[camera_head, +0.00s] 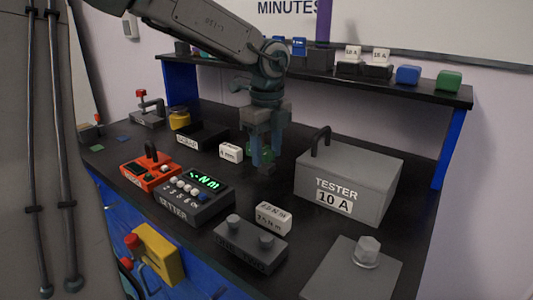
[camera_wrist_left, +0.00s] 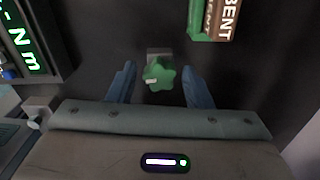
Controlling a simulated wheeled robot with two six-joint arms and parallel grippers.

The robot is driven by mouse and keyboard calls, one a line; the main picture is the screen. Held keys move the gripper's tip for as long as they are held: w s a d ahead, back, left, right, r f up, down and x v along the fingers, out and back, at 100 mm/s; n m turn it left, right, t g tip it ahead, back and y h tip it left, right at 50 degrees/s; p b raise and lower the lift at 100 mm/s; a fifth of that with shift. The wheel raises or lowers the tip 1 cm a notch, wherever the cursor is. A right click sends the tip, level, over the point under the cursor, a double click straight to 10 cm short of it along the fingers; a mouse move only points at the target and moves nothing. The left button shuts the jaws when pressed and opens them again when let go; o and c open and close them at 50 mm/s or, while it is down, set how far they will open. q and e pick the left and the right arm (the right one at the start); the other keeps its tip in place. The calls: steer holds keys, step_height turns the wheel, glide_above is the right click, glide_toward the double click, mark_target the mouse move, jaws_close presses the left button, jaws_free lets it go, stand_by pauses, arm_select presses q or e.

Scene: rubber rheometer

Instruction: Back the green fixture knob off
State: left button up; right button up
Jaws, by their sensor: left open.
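The green fixture knob (camera_wrist_left: 159,74) is star-shaped and sits on a small grey block in the left wrist view. My left gripper (camera_wrist_left: 158,86) is open, with one blue finger on each side of the knob and visible gaps between. In the head view, the left gripper (camera_head: 264,157) points down over the black bench, and its fingers hide most of the knob. I cannot tell how far the fingertips are above the bench. My right gripper is not in view.
The grey tester box (camera_head: 348,180) with a handle stands close on the right. The setter box (camera_head: 193,197) with lit green text is at left. A shelf (camera_head: 420,92) runs behind.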

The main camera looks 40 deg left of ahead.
arm_select(q)
steer(key=m, duration=0.6)
steer(key=shift+p, duration=0.3)
steer(key=m+p, duration=0.1)
steer(key=m, duration=0.3)
steer(key=shift+m, duration=0.4)
steer(key=c, duration=0.8)
steer(key=shift+f+n+b, duration=0.3)
steer(key=shift+n+b, duration=0.2)
steer(key=shift+b, duration=0.45)
steer(key=shift+c, duration=0.2)
steer(key=shift+r+n, duration=0.3)
steer(key=shift+n, duration=1.5)
